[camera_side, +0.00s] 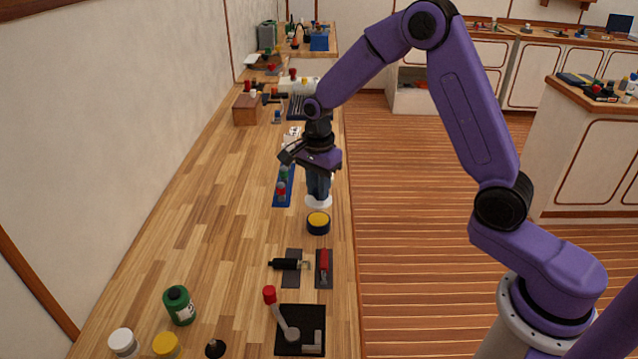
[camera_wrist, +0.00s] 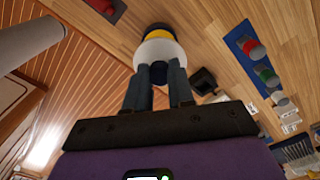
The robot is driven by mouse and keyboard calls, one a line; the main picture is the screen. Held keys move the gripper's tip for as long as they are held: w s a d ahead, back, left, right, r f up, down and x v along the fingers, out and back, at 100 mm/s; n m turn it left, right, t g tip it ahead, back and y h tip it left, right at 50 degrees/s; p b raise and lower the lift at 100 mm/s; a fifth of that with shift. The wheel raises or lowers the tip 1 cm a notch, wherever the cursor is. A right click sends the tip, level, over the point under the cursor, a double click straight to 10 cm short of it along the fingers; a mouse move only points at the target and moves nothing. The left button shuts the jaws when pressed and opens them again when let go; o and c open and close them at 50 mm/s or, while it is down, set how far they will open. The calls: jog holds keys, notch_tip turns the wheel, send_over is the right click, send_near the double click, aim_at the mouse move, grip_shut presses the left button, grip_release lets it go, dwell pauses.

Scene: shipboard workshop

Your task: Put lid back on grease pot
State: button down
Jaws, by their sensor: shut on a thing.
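The grease pot (camera_side: 318,228) is a short dark pot with yellow at its open top, standing on the wooden bench near its right edge. My gripper (camera_side: 318,194) points down and is shut on the white lid (camera_side: 318,203), which looks roughly level. In the side view the lid is just above and beyond the pot in the picture, with a gap between them. In the wrist view the white lid (camera_wrist: 157,54) sits between my fingertips (camera_wrist: 158,70). It partly hides the pot (camera_wrist: 158,28), whose yellow shows past its far edge. The height gap is unclear.
On the bench, a blue mat (camera_side: 283,187) with small coloured items lies left of my gripper. Tools on dark mats, a black-handled one (camera_side: 287,264) and a red one (camera_side: 324,262), lie nearer the camera. The bench's left middle is clear.

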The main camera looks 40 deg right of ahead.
aim_at(318, 203)
jog(key=shift+f, duration=2.55)
jog(key=shift+f, duration=0.15)
dwell(0.3)
jog(key=shift+c, duration=2.1)
grip_release()
jog(key=shift+r, duration=3.5)
grip_shut()
